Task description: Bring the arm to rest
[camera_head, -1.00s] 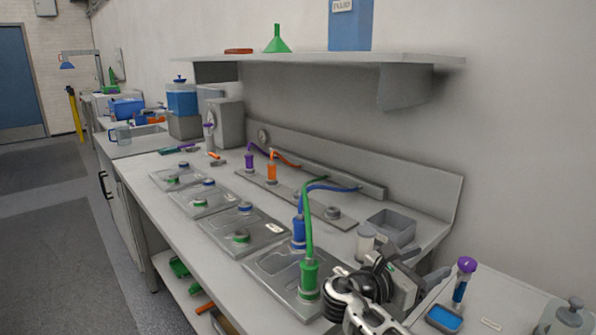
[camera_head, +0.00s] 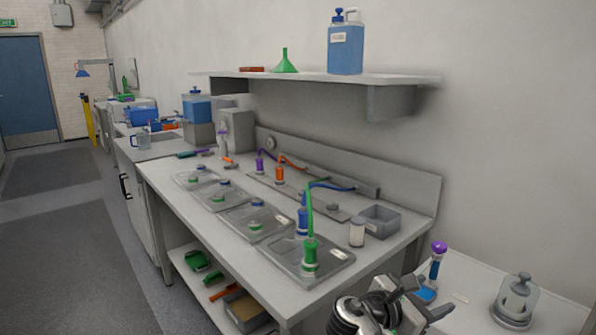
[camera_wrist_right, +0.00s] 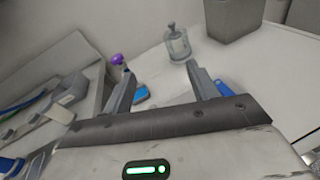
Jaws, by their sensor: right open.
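My right gripper (camera_head: 418,296) is at the lower right of the head view, over the gap between the long bench and the side table. In the right wrist view its two fingers (camera_wrist_right: 160,88) are spread apart with nothing between them. Past the fingers lie a blue pad (camera_wrist_right: 140,94) and a glass jar with a knob lid (camera_wrist_right: 178,44) on the white side table. My left gripper is not in view.
The bench (camera_head: 190,229) holds several grey trays; a green plug (camera_head: 310,256) and a blue plug (camera_head: 302,220) stand at the nearest. A grey bin (camera_head: 381,221) and a white-lidded jar (camera_head: 357,232) are near my arm. A purple-topped tool (camera_head: 438,250) stands on the side table (camera_head: 470,290).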

